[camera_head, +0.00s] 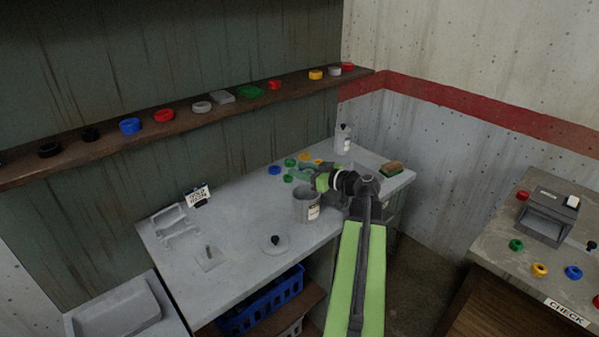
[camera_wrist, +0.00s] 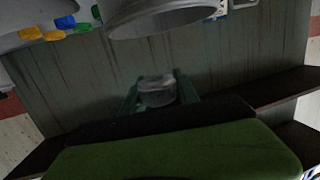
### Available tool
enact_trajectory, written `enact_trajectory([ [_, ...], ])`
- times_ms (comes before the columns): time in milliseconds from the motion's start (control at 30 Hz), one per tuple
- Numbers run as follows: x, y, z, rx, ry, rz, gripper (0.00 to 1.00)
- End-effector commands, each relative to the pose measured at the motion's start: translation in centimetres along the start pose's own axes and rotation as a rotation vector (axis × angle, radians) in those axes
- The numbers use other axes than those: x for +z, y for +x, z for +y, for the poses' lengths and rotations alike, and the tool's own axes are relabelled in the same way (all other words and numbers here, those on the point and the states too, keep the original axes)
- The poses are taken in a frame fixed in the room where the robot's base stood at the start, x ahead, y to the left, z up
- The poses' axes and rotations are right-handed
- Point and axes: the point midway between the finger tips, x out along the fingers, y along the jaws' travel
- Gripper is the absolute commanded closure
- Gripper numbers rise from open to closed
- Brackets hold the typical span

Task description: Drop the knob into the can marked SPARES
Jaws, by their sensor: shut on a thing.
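My gripper (camera_head: 302,171) is shut on a grey knob, seen between its green fingers in the wrist view (camera_wrist: 157,91). In the head view the knob is too small to make out. A grey open-topped can (camera_head: 301,204) stands on the bench just below and in front of my gripper. It has a white label whose lettering is too small to read. The can also shows at the top of the wrist view (camera_wrist: 160,22), apart from the held knob.
The grey bench (camera_head: 240,238) carries several coloured knobs (camera_head: 290,162) behind the gripper, a bottle (camera_head: 343,138), a sponge (camera_head: 392,168) and a black-knobbed lid (camera_head: 275,243). A wall shelf (camera_head: 180,125) holds several knobs. A counter (camera_head: 492,230) stands at right.

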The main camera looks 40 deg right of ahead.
Motion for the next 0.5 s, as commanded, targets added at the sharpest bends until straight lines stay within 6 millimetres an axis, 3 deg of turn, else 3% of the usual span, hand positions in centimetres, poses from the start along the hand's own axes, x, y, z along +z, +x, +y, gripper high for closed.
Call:
enact_trajectory([
  [167, -0.08, -0.04, 0.02, 0.001, 0.0, 0.0, 1.0],
  [200, -0.08, -0.04, 0.03, 0.001, 0.0, 0.0, 0.62],
  [400, -0.08, -0.06, 0.04, 0.001, 0.0, 0.0, 0.38],
  [500, -0.07, -0.07, 0.06, 0.001, 0.0, 0.0, 0.38],
])
